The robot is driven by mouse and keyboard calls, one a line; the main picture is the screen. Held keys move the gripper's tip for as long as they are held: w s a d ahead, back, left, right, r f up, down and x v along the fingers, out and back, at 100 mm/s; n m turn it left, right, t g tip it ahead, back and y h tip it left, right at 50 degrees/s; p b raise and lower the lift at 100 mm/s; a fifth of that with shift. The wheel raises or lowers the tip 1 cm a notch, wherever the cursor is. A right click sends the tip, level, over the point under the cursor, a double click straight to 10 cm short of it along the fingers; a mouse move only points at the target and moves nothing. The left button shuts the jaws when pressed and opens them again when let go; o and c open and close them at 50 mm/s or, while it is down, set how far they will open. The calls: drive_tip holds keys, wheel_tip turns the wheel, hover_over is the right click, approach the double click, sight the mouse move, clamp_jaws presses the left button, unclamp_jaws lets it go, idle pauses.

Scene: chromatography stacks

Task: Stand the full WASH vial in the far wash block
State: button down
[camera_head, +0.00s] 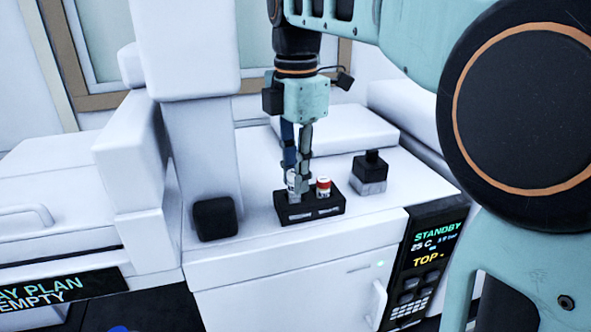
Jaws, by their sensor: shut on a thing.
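A low black block (309,211) with pale labels on its front stands on top of the white instrument. A vial with a red-orange cap (323,185) stands upright in its right part. My gripper (298,184) points straight down over the left part of this block. It is shut on a pale vial (292,177), mostly hidden by the fingers. I cannot tell whether this vial is seated in the block or just above it. The writing on the vial and block labels is too small to read.
A black knob-like piece on a grey base (369,183) stands right of the block. A black cube (214,218) sits to the left, by a white column (203,150). A display panel (432,250) reads STANDBY and TOP. The white top in front of the block is clear.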

drive_tip(key=shift+f, duration=0.3)
drive_tip(key=shift+f, duration=0.2)
drive_tip(key=shift+f+b, duration=0.45)
drive_tip(key=c, duration=1.3)
unclamp_jaws()
drive_tip(key=shift+r+p, duration=1.8)
drive_tip(key=shift+r, duration=1.7)
